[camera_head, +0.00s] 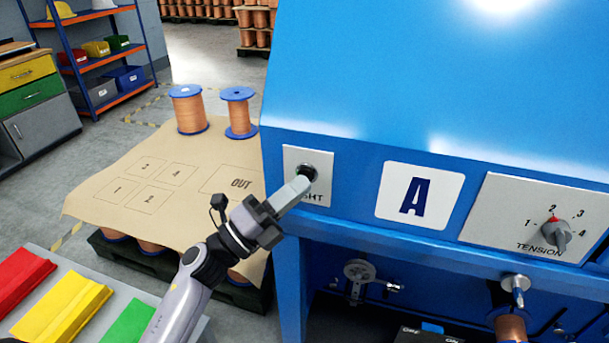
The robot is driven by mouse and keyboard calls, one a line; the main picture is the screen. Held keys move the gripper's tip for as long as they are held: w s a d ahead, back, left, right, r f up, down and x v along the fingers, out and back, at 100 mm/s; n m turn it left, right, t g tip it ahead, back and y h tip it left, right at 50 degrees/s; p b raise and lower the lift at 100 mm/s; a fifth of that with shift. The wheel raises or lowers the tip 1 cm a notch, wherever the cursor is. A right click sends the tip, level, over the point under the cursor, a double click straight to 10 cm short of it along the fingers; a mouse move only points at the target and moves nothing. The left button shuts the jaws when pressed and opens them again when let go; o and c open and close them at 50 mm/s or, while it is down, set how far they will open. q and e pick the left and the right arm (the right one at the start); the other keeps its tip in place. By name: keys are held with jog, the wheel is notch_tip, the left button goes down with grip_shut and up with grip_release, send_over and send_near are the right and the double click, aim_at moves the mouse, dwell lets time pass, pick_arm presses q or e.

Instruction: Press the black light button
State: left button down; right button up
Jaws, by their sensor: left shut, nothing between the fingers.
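The black light button (308,171) is on a pale plate (293,157) at the left end of the blue machine's front. The plate's label is partly covered, with "HT" showing. My left gripper (300,184) is shut and empty, and its fingertips are at the lower edge of the button. They overlap the button in the view, and I cannot tell whether they touch it or press it. My right gripper is not in view.
The blue machine (370,60) fills the right side, with an "A" sign (419,196) and a tension knob (556,232). Copper spools (188,112) stand on a brown sheet (110,165) at the left.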

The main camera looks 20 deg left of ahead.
pick_arm(q)
jog(key=shift+w, duration=0.15)
dwell(0.4)
jog(key=shift+w, duration=0.3)
jog(key=shift+s, duration=0.45)
jog(key=s+p, duration=0.1)
jog(key=s, duration=0.5)
dwell(0.5)
jog(key=shift+a, duration=0.15)
